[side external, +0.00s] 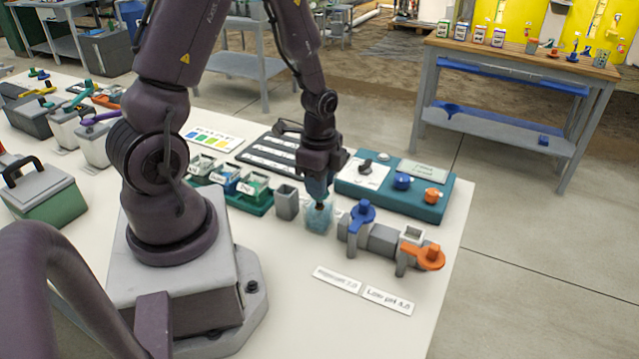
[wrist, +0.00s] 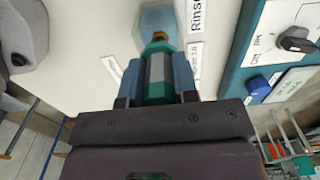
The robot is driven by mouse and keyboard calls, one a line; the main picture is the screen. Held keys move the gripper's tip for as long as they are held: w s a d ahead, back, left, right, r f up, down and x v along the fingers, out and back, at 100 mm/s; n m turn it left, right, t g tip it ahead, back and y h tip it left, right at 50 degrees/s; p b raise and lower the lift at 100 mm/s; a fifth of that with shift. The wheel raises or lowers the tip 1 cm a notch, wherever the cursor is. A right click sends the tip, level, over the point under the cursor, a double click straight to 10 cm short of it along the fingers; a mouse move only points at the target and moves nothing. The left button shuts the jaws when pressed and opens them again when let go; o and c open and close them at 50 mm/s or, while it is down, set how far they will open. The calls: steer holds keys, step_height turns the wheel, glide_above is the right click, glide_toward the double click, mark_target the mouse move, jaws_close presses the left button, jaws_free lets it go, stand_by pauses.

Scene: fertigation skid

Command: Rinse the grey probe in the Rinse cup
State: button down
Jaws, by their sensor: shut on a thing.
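My gripper (side external: 318,186) is over the Rinse cup and points down. In the wrist view its blue fingers (wrist: 158,85) are shut on the probe (wrist: 157,75), which has a grey band between teal parts and a small orange-brown tip. The Rinse cup (side external: 320,220) is clear and pale blue and stands on the white table. It also shows in the wrist view (wrist: 158,16), beyond the probe tip, beside a label reading "Rinse" (wrist: 197,15). The tip overlaps the cup in both views and appears at or inside its mouth. I cannot tell how deep it is.
A grey square cup (side external: 287,203) stands close left of the Rinse cup. A teal panel (side external: 440,205) with knobs lies behind right. A grey pipe with blue and orange valve handles (side external: 381,240) is close right. Label strips (side external: 388,301) lie in front.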

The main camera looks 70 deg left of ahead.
steer(key=shift+r, duration=0.45)
steer(key=shift+f, duration=0.85)
steer(key=shift+r, duration=0.85)
steer(key=shift+f, duration=0.15)
steer(key=shift+f, duration=0.65)
steer(key=shift+r, duration=0.1)
